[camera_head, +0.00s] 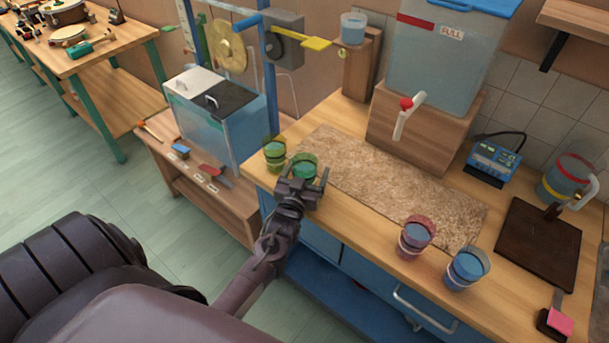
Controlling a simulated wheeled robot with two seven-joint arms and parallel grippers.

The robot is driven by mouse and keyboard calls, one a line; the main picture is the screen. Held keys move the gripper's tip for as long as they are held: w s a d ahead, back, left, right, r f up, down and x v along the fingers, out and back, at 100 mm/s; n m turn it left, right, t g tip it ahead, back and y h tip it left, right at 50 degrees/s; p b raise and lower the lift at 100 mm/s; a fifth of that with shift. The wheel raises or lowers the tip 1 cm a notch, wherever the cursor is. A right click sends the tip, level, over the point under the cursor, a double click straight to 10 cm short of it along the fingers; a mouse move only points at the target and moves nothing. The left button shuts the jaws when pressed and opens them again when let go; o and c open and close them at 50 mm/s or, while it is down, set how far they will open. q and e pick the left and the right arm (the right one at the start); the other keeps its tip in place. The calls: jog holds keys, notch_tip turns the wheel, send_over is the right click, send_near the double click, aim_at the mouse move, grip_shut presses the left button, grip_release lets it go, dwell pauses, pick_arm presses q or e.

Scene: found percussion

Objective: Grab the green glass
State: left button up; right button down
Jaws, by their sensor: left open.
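A green glass (306,163) stands on the wooden counter near its left front part. My left gripper (303,173) is open, with its fingertips at either side of this glass; its lower part is hidden behind the gripper. I cannot tell whether the fingers touch it. A yellow-green glass (274,153) stands just left of it, close to the left finger. My right gripper is not in view.
A pink-red glass (415,238) and a blue glass (466,270) stand farther right on the counter (357,223). A speckled brown mat (400,190) lies behind. A water tank (446,60) with a tap stands at the back. A dark board (538,243) lies at right.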

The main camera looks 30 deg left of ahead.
pick_arm(q)
jog(key=c, duration=1.2)
jog(key=shift+c, duration=0.6)
jog(key=shift+r, duration=0.25)
